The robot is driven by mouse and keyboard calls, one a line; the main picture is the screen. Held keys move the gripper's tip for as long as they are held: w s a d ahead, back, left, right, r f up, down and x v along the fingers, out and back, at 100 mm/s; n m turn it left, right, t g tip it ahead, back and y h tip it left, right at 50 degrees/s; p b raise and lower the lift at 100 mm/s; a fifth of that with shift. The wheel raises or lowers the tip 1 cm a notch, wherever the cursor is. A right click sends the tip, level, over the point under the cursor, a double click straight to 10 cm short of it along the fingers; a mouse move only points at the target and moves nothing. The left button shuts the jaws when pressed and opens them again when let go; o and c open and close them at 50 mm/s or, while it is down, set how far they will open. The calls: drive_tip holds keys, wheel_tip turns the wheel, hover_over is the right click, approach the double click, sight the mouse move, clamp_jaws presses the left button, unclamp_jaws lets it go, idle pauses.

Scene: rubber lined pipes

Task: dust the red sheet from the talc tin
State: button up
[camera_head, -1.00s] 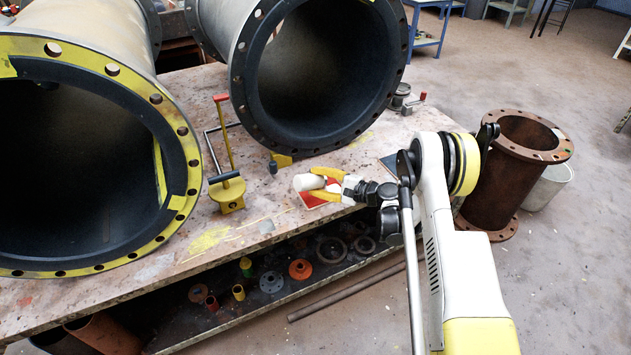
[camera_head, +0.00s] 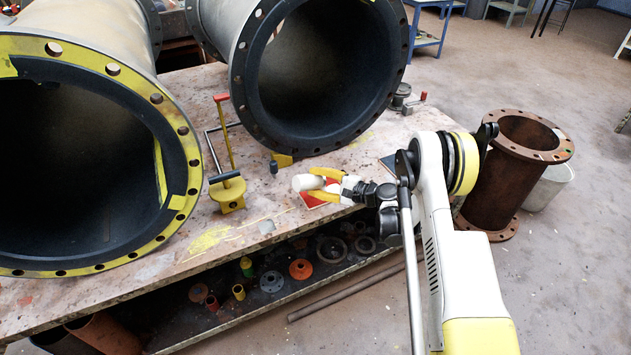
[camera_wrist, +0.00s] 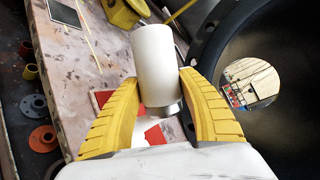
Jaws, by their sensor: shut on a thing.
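The talc tin is a white cylinder (camera_wrist: 155,55) with a metallic end, held between the yellow fingers of my gripper (camera_wrist: 160,92). In the head view the tin (camera_head: 304,183) lies tilted on its side in the grip, over the bench. The red sheet (camera_head: 318,198) lies on the bench top under my gripper, partly hidden by it. In the wrist view red parts of the sheet (camera_wrist: 154,135) show below the tin, with a white area beside them. I cannot tell whether that white is powder.
A yellow tool with a red handle (camera_head: 228,190) stands left of my gripper. A rusty flanged pipe (camera_head: 500,180) stands on the floor at right.

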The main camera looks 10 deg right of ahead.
drive_tip(key=shift+s+a, duration=0.3)
drive_tip(key=shift+a, duration=0.6)
drive_tip(key=shift+s+a, duration=0.3)
drive_tip(key=shift+a, duration=0.6)
drive_tip(key=shift+w, duration=0.15)
drive_tip(key=shift+w+a, duration=0.25)
drive_tip(key=shift+w, duration=0.5)
drive_tip(key=shift+w+a, duration=0.25)
drive_tip(key=shift+w, duration=0.5)
drive_tip(key=shift+w+a, duration=0.25)
drive_tip(key=shift+w, duration=0.5)
drive_tip(key=shift+d, duration=0.1)
drive_tip(key=shift+w+d, duration=0.2)
drive_tip(key=shift+d, duration=0.45)
drive_tip(key=shift+w+d, duration=0.25)
drive_tip(key=shift+d, duration=0.4)
drive_tip(key=shift+w+d, duration=0.2)
drive_tip(key=shift+d, duration=0.45)
drive_tip(key=shift+w+d, duration=0.25)
drive_tip(key=shift+d, duration=0.45)
drive_tip(key=shift+w+d, duration=0.2)
drive_tip(key=shift+d, duration=0.45)
drive_tip(key=shift+w+d, duration=0.25)
drive_tip(key=shift+d, duration=0.45)
